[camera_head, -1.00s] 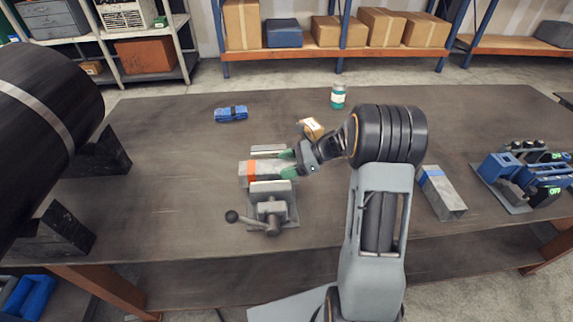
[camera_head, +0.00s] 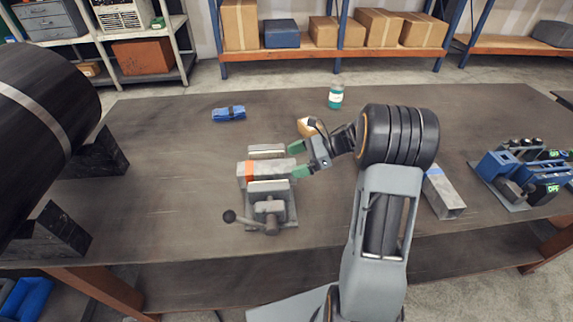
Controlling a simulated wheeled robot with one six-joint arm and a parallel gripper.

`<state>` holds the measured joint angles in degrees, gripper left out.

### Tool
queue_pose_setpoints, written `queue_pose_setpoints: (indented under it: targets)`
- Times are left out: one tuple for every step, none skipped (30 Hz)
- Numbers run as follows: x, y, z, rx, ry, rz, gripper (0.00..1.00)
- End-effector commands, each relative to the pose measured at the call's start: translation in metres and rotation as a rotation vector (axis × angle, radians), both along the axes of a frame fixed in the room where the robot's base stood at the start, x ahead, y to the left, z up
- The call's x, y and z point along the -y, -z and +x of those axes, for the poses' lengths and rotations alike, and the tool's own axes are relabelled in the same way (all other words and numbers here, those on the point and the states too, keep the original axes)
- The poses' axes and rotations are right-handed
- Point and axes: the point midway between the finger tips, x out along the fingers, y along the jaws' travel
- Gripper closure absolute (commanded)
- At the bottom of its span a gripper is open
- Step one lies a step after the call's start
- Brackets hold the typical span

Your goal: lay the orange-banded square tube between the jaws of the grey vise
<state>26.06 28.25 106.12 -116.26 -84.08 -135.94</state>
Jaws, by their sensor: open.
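The orange-banded square tube (camera_head: 270,168) lies between the two jaws of the grey vise (camera_head: 267,214), its orange band toward the left end. The vise stands on the table with its handle toward the front left. My gripper (camera_head: 299,160) is open, with green fingertips just right of the tube's right end. The fingers appear clear of the tube, one behind and one in front of its line. Whether the tube rests flat on the vise bed is hard to tell from here.
A blue-banded square tube (camera_head: 443,193) lies right of my arm. Blue clamps (camera_head: 520,178) stand at the far right. A blue bundle (camera_head: 229,114), a green-and-white jar (camera_head: 336,96) and a tan item (camera_head: 309,126) are behind the vise. A large black pipe (camera_head: 40,125) fills the left.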

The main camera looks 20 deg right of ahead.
Motion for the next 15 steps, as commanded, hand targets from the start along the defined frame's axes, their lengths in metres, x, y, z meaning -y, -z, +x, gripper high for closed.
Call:
queue_pose_setpoints:
  targets:
    - [0.011,-0.003,-0.002,0.003,0.003,-0.002,0.07]
    - [0.017,-0.006,-0.003,0.003,0.004,-0.003,0.07]
    - [0.024,-0.009,-0.004,0.004,0.004,-0.001,0.07]
    - [0.030,-0.011,-0.005,0.004,0.004,-0.002,0.07]
    - [0.035,-0.014,-0.006,0.004,0.003,-0.002,0.07]
    - [0.043,-0.017,-0.008,0.005,0.004,-0.002,0.07]
    - [0.047,-0.019,-0.008,0.004,0.004,-0.001,0.07]
    - [0.052,-0.022,-0.009,0.004,0.003,-0.001,0.07]
    - [0.058,-0.024,-0.010,0.004,0.004,-0.002,0.07]
    - [0.062,-0.026,-0.012,0.003,0.003,-0.001,0.07]
    - [0.066,-0.028,-0.012,0.003,0.003,-0.001,0.07]
    - [0.071,-0.030,-0.013,0.005,0.003,-0.001,0.07]
    - [0.074,-0.032,-0.014,0.004,0.003,0.000,0.07]
    - [0.076,-0.033,-0.014,0.004,0.002,0.000,0.07]
    - [0.080,-0.034,-0.015,0.004,0.002,-0.001,0.07]
